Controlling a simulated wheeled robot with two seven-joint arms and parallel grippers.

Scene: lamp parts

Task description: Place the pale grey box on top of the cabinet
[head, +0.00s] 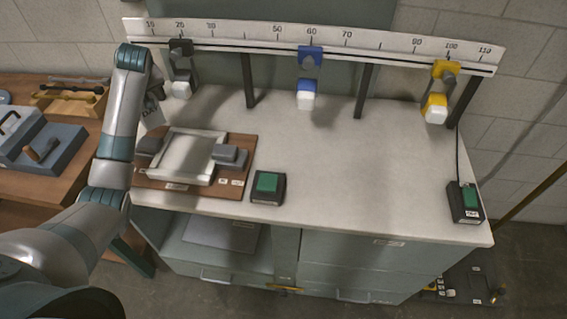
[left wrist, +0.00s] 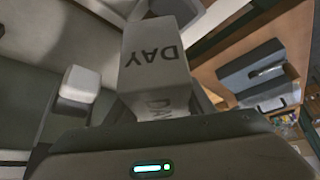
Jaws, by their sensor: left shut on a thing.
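The pale grey box (head: 153,115) is at the left end of the cabinet, partly hidden behind my left arm in the head view. Whether the box touches anything below cannot be told. The cabinet (head: 345,165) has a broad, pale top and grey-green drawers and an open bay below. My right gripper is not in view.
A brown board with a pale frame (head: 180,182) and grey blocks lies on the cabinet's left part. A green button box (head: 268,187) stands beside it, another (head: 466,202) at the right edge. A numbered rail (head: 330,45) with black, blue and yellow holders spans the back. The middle top is clear.

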